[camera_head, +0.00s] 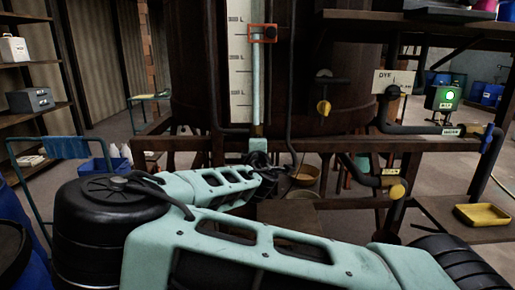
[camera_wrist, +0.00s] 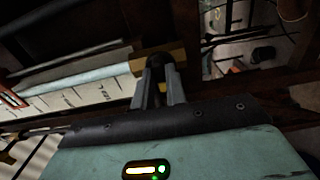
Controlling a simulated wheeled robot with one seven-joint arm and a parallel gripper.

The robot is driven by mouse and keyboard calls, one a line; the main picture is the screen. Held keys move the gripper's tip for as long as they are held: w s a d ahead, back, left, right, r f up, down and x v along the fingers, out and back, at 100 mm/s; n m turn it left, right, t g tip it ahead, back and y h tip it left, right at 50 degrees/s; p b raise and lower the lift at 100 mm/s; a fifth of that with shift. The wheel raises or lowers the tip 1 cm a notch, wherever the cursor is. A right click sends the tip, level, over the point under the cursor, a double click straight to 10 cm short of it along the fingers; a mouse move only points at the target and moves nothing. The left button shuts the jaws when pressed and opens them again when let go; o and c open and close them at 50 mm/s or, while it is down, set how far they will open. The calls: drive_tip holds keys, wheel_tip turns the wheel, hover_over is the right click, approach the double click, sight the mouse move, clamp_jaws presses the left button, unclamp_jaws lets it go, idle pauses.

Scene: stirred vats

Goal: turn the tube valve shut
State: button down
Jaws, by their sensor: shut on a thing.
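The sight tube (camera_head: 256,85) runs upright beside a white litre scale (camera_head: 237,75) on the front of the rusty vat. In the wrist view the tube (camera_wrist: 85,76) ends at a brass valve body (camera_wrist: 178,55). My gripper (camera_wrist: 160,78) has its two grey fingers at this valve, shut on a dark part in front of the brass body, apparently its handle. The fingers hide much of that part, so its exact angle is unclear. In the head view my gripper (camera_head: 260,160) is at the tube's foot, where my own arm and wrist mostly hide the valve.
A red-orange marker (camera_head: 263,33) sits on the tube. To the right are yellow-knobbed valves (camera_head: 323,107), a dye sign (camera_head: 393,81) and a box with a lit green lamp (camera_head: 443,97). A rusty beam (camera_head: 345,145) crosses near my gripper. A yellow tray (camera_head: 482,214) lies at right.

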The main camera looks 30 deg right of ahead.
drive_tip(key=shift+f, duration=0.1)
drive_tip(key=c, duration=1.4)
unclamp_jaws()
drive_tip(key=shift+c, duration=0.2)
drive_tip(key=shift+s, duration=0.1)
drive_tip(key=p+v, duration=1)
drive_tip(key=v, duration=0.7)
drive_tip(key=shift+s+a, duration=0.1)
drive_tip(key=shift+a, duration=0.05)
